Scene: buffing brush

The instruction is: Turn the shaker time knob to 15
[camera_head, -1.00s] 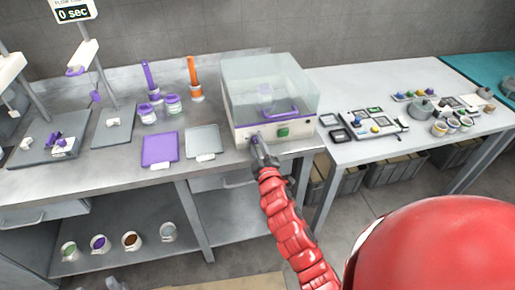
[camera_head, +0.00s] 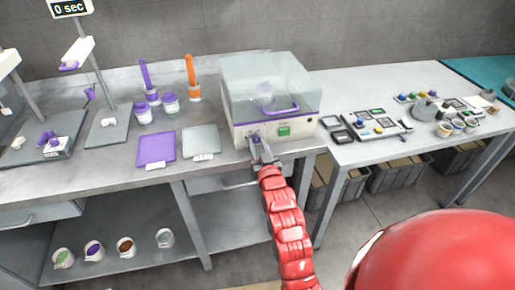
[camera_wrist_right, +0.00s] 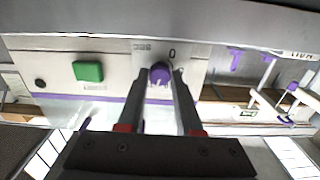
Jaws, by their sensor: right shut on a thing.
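The shaker (camera_head: 268,105) is a white box with a clear lid, standing on the metal table in the head view. Its purple time knob (camera_wrist_right: 160,74) sits on the front panel in the right wrist view, near a "SEC" label and a 0 mark. My right gripper (camera_head: 257,142) reaches the left part of the front panel. In the right wrist view its two fingers (camera_wrist_right: 161,90) are shut on the knob, one at each side. A green button (camera_wrist_right: 88,71) is beside the knob on the panel. My left gripper is not in view.
A purple tray (camera_head: 156,149) and a grey tray (camera_head: 201,141) lie left of the shaker. Purple and orange brushes (camera_head: 193,80) stand behind them. The right table (camera_head: 350,86) holds small blocks and pots. Several cups (camera_head: 125,246) stand on the lower shelf.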

